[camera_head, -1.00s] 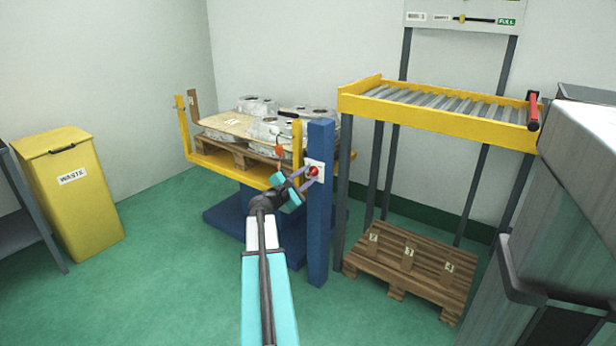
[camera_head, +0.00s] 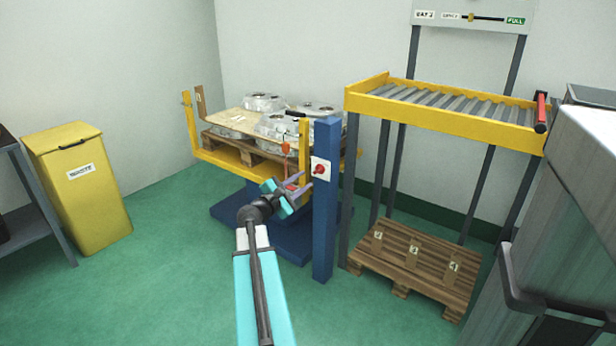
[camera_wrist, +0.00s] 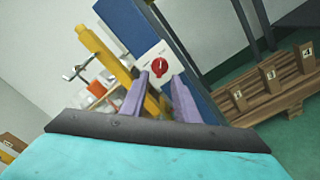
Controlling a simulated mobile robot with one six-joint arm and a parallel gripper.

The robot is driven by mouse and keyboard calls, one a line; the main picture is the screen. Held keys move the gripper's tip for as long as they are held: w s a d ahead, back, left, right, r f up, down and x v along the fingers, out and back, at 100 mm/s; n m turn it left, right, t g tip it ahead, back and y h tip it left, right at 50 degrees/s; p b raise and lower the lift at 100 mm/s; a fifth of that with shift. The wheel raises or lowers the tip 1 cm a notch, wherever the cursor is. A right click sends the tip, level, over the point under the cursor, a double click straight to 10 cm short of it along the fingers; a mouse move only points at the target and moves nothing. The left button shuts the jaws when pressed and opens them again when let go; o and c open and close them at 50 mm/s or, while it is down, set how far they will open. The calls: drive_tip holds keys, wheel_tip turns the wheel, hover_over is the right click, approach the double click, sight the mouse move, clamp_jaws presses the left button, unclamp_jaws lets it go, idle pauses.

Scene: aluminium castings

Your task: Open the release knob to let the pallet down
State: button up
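The red release knob (camera_head: 319,170) sits on a white plate on the blue post (camera_head: 325,215). In the wrist view the knob (camera_wrist: 160,67) is beyond the fingertips, with white plate around it. My gripper (camera_head: 305,187) is open and empty, just left of and below the knob, apart from it. Its two purple fingers (camera_wrist: 160,93) stand apart in the wrist view. The loaded pallet (camera_head: 240,148) rests on the yellow lift frame (camera_head: 222,164), with grey castings (camera_head: 280,127) and a board on it.
A roller conveyor (camera_head: 445,103) with a yellow frame stands to the right. A yellow waste bin (camera_head: 80,190) stands at the left. The green floor between bin and lift is clear.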

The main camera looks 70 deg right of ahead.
drive_tip(key=p+v, duration=0.1)
drive_tip(key=v, duration=0.5)
drive_tip(key=shift+a, duration=0.25)
drive_tip(key=shift+w, duration=0.15)
